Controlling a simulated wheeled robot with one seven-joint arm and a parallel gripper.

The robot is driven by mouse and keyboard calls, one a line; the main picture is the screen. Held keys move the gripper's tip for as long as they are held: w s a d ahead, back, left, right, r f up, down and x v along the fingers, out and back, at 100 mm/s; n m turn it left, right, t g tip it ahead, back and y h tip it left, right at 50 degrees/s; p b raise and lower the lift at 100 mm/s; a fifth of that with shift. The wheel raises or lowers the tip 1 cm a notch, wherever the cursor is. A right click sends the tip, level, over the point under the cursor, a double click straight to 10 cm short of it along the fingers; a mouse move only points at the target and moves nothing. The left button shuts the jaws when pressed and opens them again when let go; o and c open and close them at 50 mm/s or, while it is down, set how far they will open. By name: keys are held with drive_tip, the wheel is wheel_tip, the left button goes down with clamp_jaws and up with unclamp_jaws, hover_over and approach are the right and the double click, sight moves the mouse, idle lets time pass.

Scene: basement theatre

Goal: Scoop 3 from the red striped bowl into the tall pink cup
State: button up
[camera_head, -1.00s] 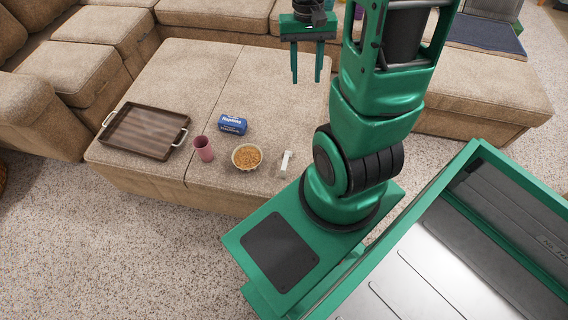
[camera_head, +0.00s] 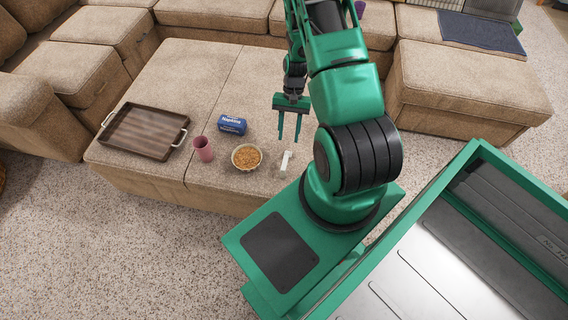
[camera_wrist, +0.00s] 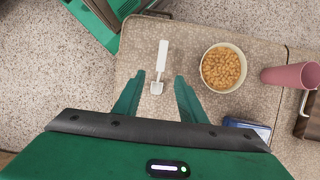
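The bowl (camera_head: 236,162) stands on the ottoman, full of small orange-brown pieces; it also shows in the wrist view (camera_wrist: 205,80). Its rim looks pale, and I cannot make out red stripes. The tall pink cup (camera_head: 203,149) stands upright just left of the bowl; it also shows in the wrist view (camera_wrist: 288,75). A small white scoop (camera_head: 286,160) lies on the ottoman to the right of the bowl; it also shows in the wrist view (camera_wrist: 162,57). My gripper (camera_head: 288,140) is open and empty above the ottoman near the scoop, its fingers (camera_wrist: 157,98) pointing down.
A blue napkin pack (camera_head: 232,124) lies behind the bowl and cup. A brown tray (camera_head: 142,132) with metal handles lies at the ottoman's left. The ottoman (camera_head: 190,75) is clear toward the back, and sofas (camera_head: 225,14) surround it.

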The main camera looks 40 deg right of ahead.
sight(285, 158)
drive_tip(key=x, duration=0.7)
drive_tip(key=shift+x, duration=2.6)
drive_tip(key=shift+w+a, duration=0.1)
drive_tip(key=shift+a, duration=0.1)
clamp_jaws()
